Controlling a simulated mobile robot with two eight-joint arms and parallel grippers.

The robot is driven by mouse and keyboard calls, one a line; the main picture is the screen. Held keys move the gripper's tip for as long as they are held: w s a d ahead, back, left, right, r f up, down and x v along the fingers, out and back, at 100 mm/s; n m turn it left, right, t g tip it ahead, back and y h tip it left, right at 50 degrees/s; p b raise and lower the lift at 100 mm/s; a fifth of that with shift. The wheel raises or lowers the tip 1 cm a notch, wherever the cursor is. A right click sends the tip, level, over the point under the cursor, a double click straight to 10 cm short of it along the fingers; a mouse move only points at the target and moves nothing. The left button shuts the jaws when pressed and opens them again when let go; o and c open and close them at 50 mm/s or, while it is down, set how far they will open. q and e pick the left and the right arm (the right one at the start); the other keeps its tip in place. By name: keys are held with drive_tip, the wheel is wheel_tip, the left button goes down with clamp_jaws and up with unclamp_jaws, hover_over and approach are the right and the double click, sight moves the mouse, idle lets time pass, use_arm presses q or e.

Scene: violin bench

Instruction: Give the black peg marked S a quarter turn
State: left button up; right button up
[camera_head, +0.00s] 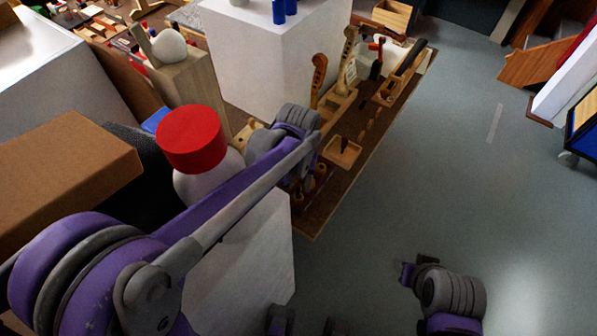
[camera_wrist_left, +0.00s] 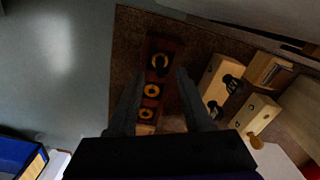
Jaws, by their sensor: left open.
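My left gripper (camera_wrist_left: 160,78) is open in the left wrist view, its two dark fingers on either side of a dark red block (camera_wrist_left: 165,46) with several yellow-ringed holes. Nothing shows held between them; whether they touch the block is unclear. Right of the fingers, a pale wooden block carries black pegs (camera_wrist_left: 228,83). Another pale block (camera_wrist_left: 262,108) has a tan knob. No letter S is legible, so I cannot tell which peg bears it. In the head view my left arm reaches over the bench, hiding part of it. My right arm is at the lower right, its fingers unclear.
The brown bench top (camera_head: 335,185) carries a small wooden tray (camera_head: 341,151) and wooden tools on stands. A white block (camera_head: 262,62) stands behind. A red-capped white jar (camera_head: 190,140) and a cardboard box (camera_head: 62,165) are at left. Grey floor (camera_head: 450,170) is open at right.

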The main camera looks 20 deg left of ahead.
sight(299, 189)
use_arm(q)
drive_tip(key=shift+f, duration=1.9)
clamp_jaws()
